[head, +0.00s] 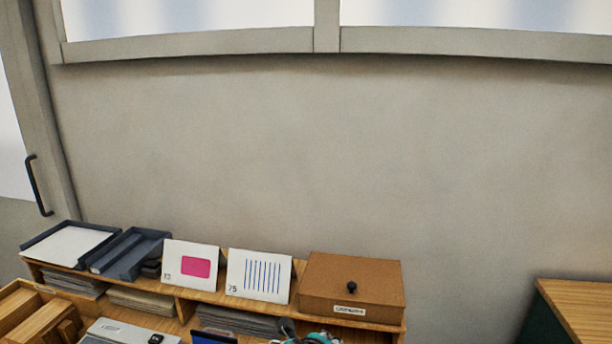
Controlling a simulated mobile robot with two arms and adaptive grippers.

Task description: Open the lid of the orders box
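A brown box (352,285) stands at the right end of the shelf top, with a small black knob (352,287) on its sloping lid. The lid is shut. A small white label (349,310) is on its front; its lettering is too small to read for sure. I take this to be the orders box. Neither of my grippers can be made out in the head view.
Left of the box stand a card with blue stripes (258,276), a card with a pink rectangle (193,267) and dark trays (128,254). A partly cut-off teal and dark item (318,339) sits below the box. A wooden-topped surface (585,305) is at right.

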